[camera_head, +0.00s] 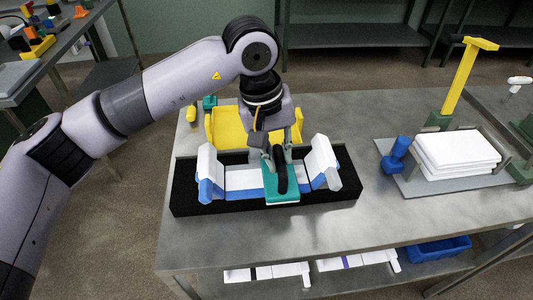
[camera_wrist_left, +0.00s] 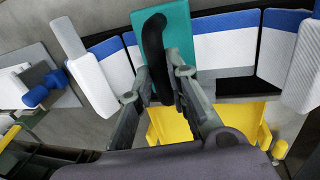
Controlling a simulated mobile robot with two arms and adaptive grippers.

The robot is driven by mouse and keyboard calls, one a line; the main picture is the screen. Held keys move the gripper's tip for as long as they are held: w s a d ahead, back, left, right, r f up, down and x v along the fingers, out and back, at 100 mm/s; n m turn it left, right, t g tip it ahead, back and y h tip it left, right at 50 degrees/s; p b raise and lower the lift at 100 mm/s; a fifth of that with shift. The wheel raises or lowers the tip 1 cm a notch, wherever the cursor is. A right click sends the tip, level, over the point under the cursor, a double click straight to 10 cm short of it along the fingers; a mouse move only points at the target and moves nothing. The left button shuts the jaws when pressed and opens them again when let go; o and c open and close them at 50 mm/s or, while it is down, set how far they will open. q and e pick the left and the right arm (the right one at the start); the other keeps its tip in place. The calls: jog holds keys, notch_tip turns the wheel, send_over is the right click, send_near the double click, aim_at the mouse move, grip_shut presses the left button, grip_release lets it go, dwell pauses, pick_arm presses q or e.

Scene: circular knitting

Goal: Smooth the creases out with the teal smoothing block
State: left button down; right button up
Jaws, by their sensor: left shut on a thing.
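My left gripper (camera_head: 275,155) is shut on the black handle (camera_head: 280,172) of the teal smoothing block (camera_head: 283,197). In the left wrist view my left gripper (camera_wrist_left: 157,85) closes around the handle (camera_wrist_left: 154,45), with the teal block (camera_wrist_left: 178,30) beyond it. The block lies over the middle-right of a white knit piece with blue bands (camera_head: 243,178); the contact beneath it is hidden. The knit piece (camera_wrist_left: 225,45) lies on a black tray (camera_head: 186,185). Its white ends stand up at the left (camera_head: 207,172) and right (camera_head: 322,160). My right gripper is not in view.
A yellow holder (camera_head: 222,120) stands behind the black tray. At right, white folded pieces (camera_head: 455,150) lie on a grey plate beside a blue knobbed tool (camera_head: 396,153) and a yellow post (camera_head: 467,75). The table front (camera_head: 380,225) is clear.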

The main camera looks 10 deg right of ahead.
pick_arm(q)
jog(key=shift+d+f, duration=0.1)
jog(key=shift+d, duration=1.15)
jog(key=c, duration=2.1)
grip_release()
jog(key=shift+c, duration=0.2)
grip_shut()
